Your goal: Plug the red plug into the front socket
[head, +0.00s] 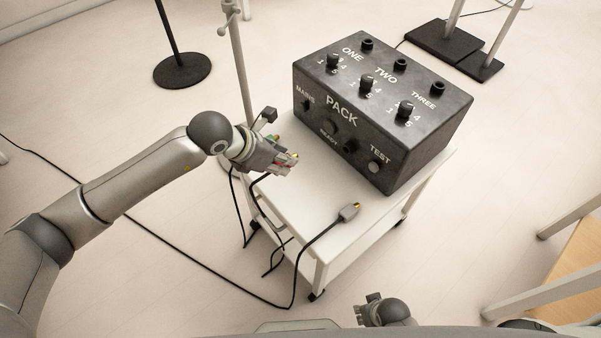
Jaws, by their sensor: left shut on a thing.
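My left gripper (288,162) is shut on a small plug, mostly hidden between the fingers. A bit of red and a gold tip (296,156) show there, so it looks like the red plug. It is above the white cart top, left of the black PACK box (325,85) and apart from it. The box's front face has a dark round opening (350,147), which looks like the front socket, between the READY and TEST labels. My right gripper (376,305) is low at the bottom edge, away from the cart; its fingers are too unclear to judge.
A grey plug (348,211) with a gold tip lies at the cart's (310,222) near edge, its black cable (292,285) running down to the floor. Three round sockets and three knobs are on the box's top. A pole (238,60) stands behind my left gripper.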

